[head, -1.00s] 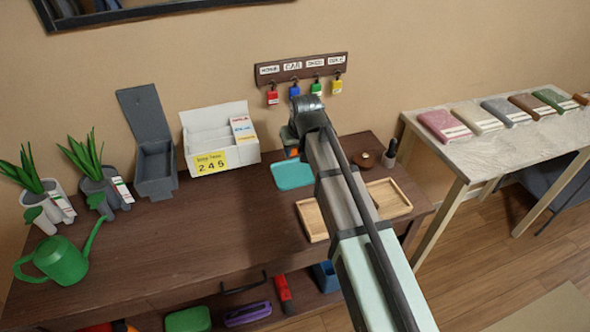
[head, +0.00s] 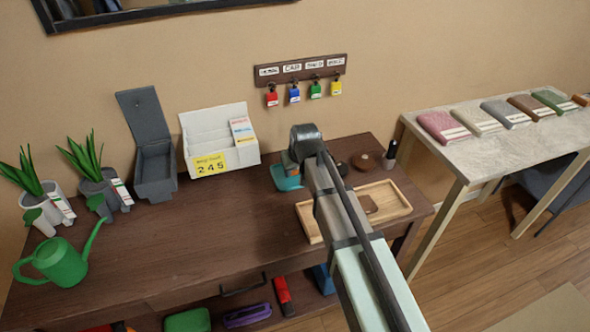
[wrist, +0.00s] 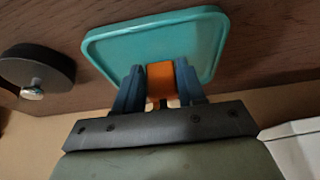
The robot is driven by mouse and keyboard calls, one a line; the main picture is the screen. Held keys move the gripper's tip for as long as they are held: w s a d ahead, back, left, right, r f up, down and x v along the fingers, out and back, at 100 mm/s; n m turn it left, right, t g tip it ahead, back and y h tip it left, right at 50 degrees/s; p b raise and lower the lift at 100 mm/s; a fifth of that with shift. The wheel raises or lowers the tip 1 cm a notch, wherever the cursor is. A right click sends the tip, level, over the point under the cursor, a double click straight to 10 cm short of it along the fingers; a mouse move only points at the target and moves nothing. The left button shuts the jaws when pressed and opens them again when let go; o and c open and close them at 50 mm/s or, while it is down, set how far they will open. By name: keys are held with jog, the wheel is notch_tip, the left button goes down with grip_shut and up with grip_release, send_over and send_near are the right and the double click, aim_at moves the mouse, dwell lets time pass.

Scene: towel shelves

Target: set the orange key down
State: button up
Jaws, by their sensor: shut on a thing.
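My gripper (wrist: 160,88) is shut on the orange key (wrist: 160,75), whose orange body shows between the blue fingers in the wrist view. The key is over or at the near edge of the teal tray (wrist: 115,47); I cannot tell whether it touches the tray.
A wooden tray (head: 402,190) lies to the right with a small brown item in it. A key rack (head: 300,67) with red, blue, green and yellow tags hangs on the wall. A card holder (head: 195,125) and grey box (head: 155,170) stand left. The table's left-middle is clear.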

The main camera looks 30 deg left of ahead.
jog(key=shift+f, duration=0.15)
jog(key=o, duration=1)
jog(key=v, duration=1.2)
